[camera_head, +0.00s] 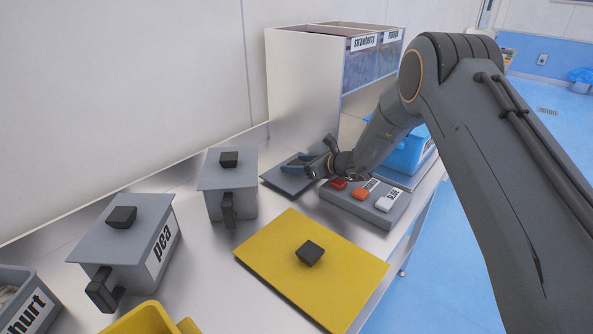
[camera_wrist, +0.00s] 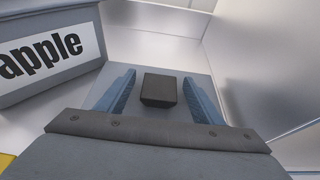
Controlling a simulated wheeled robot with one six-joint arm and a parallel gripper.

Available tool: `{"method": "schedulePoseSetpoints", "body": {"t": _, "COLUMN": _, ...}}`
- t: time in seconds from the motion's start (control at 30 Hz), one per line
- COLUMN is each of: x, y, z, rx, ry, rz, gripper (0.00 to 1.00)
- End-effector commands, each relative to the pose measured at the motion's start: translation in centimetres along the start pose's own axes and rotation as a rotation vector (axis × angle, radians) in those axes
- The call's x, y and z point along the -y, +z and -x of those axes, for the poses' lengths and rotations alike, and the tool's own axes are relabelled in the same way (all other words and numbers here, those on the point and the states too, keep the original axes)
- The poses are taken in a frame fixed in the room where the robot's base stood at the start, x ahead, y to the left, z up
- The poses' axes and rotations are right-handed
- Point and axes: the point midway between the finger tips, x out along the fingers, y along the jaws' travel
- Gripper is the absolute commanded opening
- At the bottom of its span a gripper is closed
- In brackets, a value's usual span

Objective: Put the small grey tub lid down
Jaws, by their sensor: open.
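The small grey tub lid (camera_head: 277,181) appears to lie flat on the metal counter, right of a grey lidded tub. In the wrist view the lid (camera_wrist: 160,118) shows with its black knob (camera_wrist: 159,88) upward. My gripper (camera_head: 297,168) is over the lid. Its blue fingers (camera_wrist: 160,80) are open, one on each side of the knob, with a visible gap to it on both sides. In the head view the gripper hides the knob and part of the lid.
The apple tub (camera_wrist: 45,55) stands close left of the lid. A button panel (camera_head: 340,207) is to the right, a yellow lid (camera_head: 275,262) in front, a strawberry dispenser (camera_head: 305,75) behind. The pea tub (camera_head: 130,255) is further left.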

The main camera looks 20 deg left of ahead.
Motion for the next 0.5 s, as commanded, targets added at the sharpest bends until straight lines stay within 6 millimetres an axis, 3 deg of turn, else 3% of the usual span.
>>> {"method": "schedulePoseSetpoints", "body": {"t": 0.23, "x": 0.0, "y": -0.01, "z": -0.15, "rx": 0.0, "ry": 0.0, "rz": 0.0, "gripper": 0.61}}
{"method": "schedulePoseSetpoints", "body": {"t": 0.5, "x": 0.0, "y": 0.0, "z": -0.13, "rx": 0.0, "ry": 0.0, "rz": 0.0, "gripper": 0.15}}
